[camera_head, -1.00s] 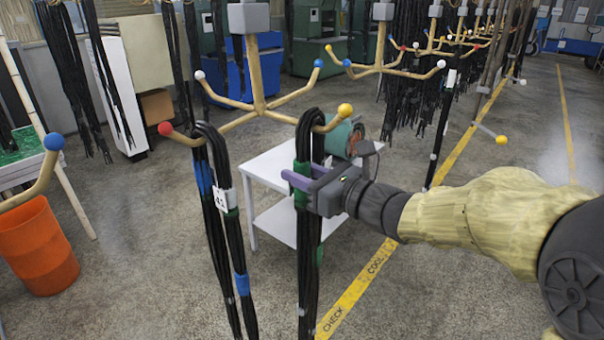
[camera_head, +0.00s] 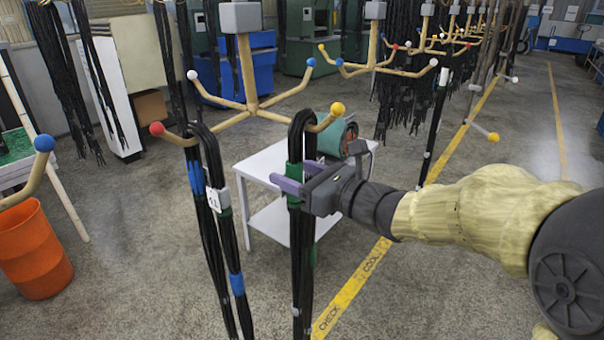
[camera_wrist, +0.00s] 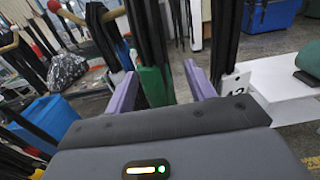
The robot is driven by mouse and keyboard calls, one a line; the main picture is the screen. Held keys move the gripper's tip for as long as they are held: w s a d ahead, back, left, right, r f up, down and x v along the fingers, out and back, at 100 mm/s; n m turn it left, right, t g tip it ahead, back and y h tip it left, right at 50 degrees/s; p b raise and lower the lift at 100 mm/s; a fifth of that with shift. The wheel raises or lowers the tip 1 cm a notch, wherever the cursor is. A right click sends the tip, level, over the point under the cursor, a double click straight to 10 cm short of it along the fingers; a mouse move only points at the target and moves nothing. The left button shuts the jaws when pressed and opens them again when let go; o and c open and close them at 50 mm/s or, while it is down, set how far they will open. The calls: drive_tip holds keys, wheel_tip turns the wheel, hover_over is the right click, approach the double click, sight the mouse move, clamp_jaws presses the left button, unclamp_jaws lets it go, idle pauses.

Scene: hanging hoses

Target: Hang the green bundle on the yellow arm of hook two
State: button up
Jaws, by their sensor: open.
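The green bundle (camera_head: 302,250), black hoses with green tape, hangs looped over the arm with the yellow ball tip (camera_head: 337,109) on the nearest hook (camera_head: 247,75). Its loop rests on that arm, just inside the ball. My gripper (camera_head: 291,178) is at the taped part below the loop, reaching in from the right. In the wrist view the purple fingers are apart, one on each side of the green tape (camera_wrist: 155,86), with a gap to the right finger. A white tag (camera_wrist: 235,85) shows at that finger. No hook number is readable.
Another bundle (camera_head: 214,220) with blue tape and a white tag hangs close on the left, on the red-tipped arm (camera_head: 157,128). A white table (camera_head: 262,165) stands behind. An orange bin (camera_head: 33,250) is at left. More loaded hooks recede behind; the right floor is mostly clear.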

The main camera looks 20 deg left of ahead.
drive_tip(key=b+v, duration=0.5)
drive_tip(key=v, duration=1.2)
drive_tip(key=shift+d+r, duration=0.15)
drive_tip(key=shift+s, duration=0.1)
drive_tip(key=s+d+f+n+g+h, duration=0.2)
drive_tip(key=f+n+h, duration=0.2)
drive_tip(key=f, duration=0.6)
drive_tip(key=s+d+f+n+g+h, duration=0.25)
drive_tip(key=f+n+h, duration=0.2)
drive_tip(key=f, duration=0.65)
drive_tip(key=s+d+f+n+h, duration=0.2)
drive_tip(key=d+f+n+h, duration=0.6)
drive_tip(key=n, duration=0.6)
drive_tip(key=shift+d+f, duration=1)
drive_tip(key=shift+d, duration=0.25)
drive_tip(key=shift+s, duration=0.15)
